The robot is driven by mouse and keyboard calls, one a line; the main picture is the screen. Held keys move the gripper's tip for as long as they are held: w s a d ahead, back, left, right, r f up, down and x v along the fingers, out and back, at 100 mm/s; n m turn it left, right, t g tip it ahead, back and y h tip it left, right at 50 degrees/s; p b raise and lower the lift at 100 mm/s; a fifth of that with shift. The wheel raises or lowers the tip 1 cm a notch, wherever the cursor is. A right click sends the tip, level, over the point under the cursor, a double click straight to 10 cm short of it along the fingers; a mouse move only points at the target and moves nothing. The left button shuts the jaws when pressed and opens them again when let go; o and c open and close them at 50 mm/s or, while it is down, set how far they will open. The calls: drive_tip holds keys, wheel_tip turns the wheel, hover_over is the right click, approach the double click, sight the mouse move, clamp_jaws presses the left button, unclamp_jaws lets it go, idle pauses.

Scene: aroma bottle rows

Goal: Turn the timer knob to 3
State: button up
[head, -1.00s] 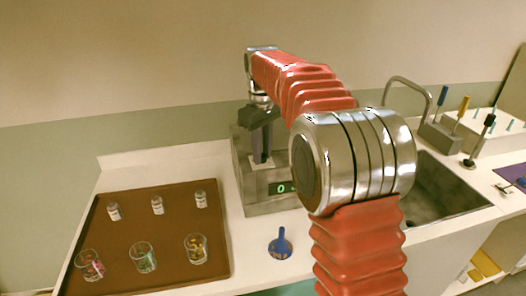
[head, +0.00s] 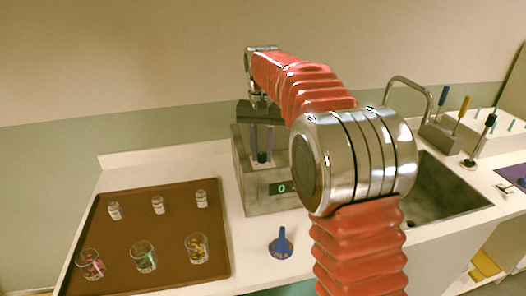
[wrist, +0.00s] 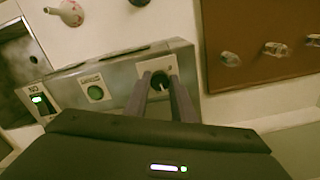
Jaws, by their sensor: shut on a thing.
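The timer knob (wrist: 160,78) is a dark round knob with a pale mark, set in the grey machine's panel in the wrist view. My gripper (wrist: 159,86) has its two grey fingers on either side of the knob, shut on it. In the head view, my gripper (head: 262,158) points down at the left part of the grey machine (head: 262,200), and the knob is hidden there. The machine's small display (head: 281,188) shows a green 0.
A brown tray (head: 165,270) with several small vials and glasses stands at left. A sink (head: 440,195) with a tap is at right.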

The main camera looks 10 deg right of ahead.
sight(262, 155)
drive_tip(key=m, duration=0.3)
drive_tip(key=shift+w+r+m, duration=0.1)
drive_tip(key=shift+w+m, duration=0.05)
drive_tip(key=shift+m, duration=2.05)
drive_tip(key=o, duration=1.1)
drive_tip(key=shift+c, duration=0.2)
wheel_tip(262, 155, up, 14)
drive_tip(key=shift+f, duration=0.2)
